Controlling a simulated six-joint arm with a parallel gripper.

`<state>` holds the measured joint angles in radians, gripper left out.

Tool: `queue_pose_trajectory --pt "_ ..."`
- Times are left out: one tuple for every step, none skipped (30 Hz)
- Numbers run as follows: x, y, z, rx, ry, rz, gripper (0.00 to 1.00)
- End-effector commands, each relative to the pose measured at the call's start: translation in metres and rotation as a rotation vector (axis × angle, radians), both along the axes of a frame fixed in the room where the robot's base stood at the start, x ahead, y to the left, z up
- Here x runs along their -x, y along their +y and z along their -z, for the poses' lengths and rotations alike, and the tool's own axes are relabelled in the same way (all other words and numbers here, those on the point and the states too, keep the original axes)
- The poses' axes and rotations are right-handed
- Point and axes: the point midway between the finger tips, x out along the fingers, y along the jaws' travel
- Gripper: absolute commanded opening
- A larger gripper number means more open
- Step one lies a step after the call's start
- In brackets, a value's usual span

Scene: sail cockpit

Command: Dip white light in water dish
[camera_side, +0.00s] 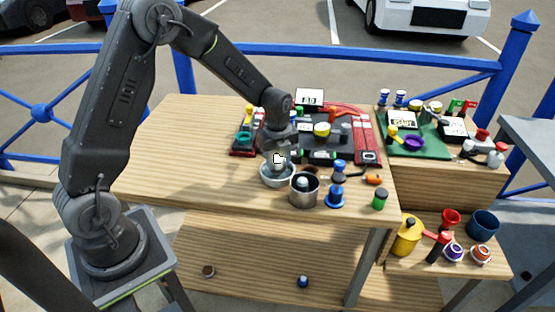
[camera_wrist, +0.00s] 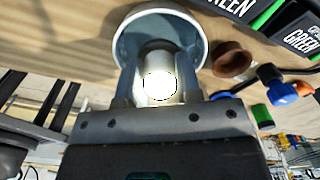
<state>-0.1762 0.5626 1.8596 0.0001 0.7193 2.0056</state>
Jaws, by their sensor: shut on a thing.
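A glowing white light (camera_wrist: 160,86) sits between the fingers of my gripper (camera_wrist: 158,68) in the wrist view. In the side view my gripper (camera_side: 278,153) points down over a pale grey round dish (camera_side: 278,179), and the light shows as a small white spot at the fingers. The dish also shows in the wrist view (camera_wrist: 203,45), just beyond the fingers and light. The fingers overlap the dish opening in both views. I cannot tell whether the light touches any water, and the water itself is not clear.
A metal cup (camera_side: 303,192) with a pale round thing in it stands right beside the dish. A blue stand (camera_side: 337,190), an orange piece (camera_side: 373,179) and a green cylinder (camera_side: 380,198) are farther right. A crowded dark mat lies behind. The tabletop's left side is clear.

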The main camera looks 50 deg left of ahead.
Motion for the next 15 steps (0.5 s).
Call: queue_pose_trajectory --pt "0.000 0.000 -0.001 0.000 -0.001 0.000 0.09" --pt "0.000 0.000 -0.001 0.000 -0.001 0.000 0.09" --pt "0.000 0.000 -0.003 0.000 -0.001 0.000 0.09" --pt "0.000 0.000 -0.005 0.000 -0.002 0.000 0.09" --pt "0.000 0.000 -0.007 0.000 -0.002 0.000 0.09" --pt "-0.001 0.000 -0.011 0.000 -0.002 0.000 0.09" --pt "-0.001 0.000 -0.013 0.000 -0.003 0.000 0.09" --pt "-0.001 0.000 -0.015 0.000 -0.003 0.000 0.09" --pt "0.000 0.000 -0.018 0.000 -0.002 0.000 0.09" --pt "0.000 0.000 -0.020 0.000 -0.002 0.000 0.09" --pt "0.000 0.000 -0.023 0.000 -0.002 0.000 0.09" --pt "0.000 0.000 -0.026 0.000 -0.003 0.000 0.09" --pt "0.000 0.000 -0.028 0.000 -0.002 0.000 0.09" --pt "0.000 0.000 -0.030 0.000 -0.002 0.000 0.09" --pt "0.000 0.000 -0.033 -0.001 -0.001 0.000 0.09"
